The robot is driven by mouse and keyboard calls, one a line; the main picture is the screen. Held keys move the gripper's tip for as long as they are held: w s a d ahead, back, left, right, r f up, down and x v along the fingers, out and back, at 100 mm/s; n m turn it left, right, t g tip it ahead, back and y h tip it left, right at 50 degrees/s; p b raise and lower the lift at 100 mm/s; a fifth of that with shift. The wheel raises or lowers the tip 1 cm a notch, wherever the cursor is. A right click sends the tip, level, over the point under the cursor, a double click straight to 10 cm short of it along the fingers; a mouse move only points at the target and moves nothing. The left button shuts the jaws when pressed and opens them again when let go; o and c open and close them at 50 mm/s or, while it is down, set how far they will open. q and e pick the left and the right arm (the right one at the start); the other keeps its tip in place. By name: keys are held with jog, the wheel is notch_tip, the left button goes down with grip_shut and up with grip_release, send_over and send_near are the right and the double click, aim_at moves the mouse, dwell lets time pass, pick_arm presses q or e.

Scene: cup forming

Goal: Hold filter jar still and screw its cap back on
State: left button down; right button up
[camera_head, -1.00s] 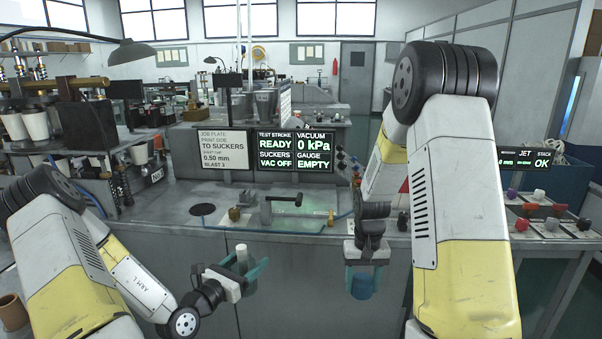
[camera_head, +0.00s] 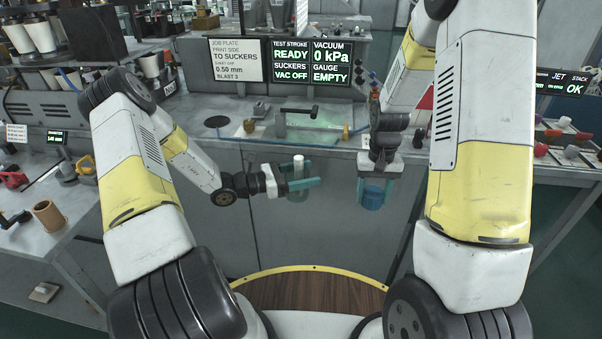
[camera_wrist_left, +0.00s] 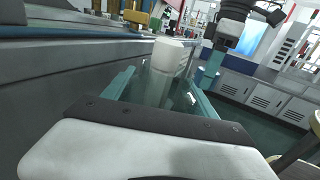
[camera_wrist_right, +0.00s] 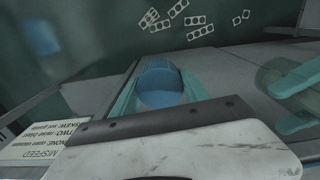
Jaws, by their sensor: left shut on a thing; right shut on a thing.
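The filter jar (camera_head: 298,194) is clear, with a white filter (camera_head: 298,162) sticking up from its top. My left gripper (camera_head: 302,185) is shut around the jar and holds it upright in the air in front of the bench. In the left wrist view the white filter (camera_wrist_left: 168,52) shows between the teal fingers. My right gripper (camera_head: 375,190) points down, shut on the blue cap (camera_head: 373,198), which also shows in the right wrist view (camera_wrist_right: 160,85). The cap is apart from the jar, to its right in the head view. The cap's underside is hidden.
The bench (camera_head: 215,150) runs behind both grippers, with a green-lit plate (camera_head: 310,122) on it. A brown cup (camera_head: 50,216) stands on the left table. Coloured knobs (camera_head: 565,122) sit on the right bench. Open space lies between the grippers.

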jog(key=w+a+r+n, duration=0.45)
jog(key=a+r, duration=0.25)
jog(key=a, duration=0.4)
notch_tip(320, 180, up, 7)
jog(key=n, duration=0.3)
send_over(297, 158)
jog(key=shift+a+r, duration=0.1)
jog(key=shift+f, duration=2.05)
jog(key=shift+f, duration=0.85)
jog(key=shift+f, duration=0.55)
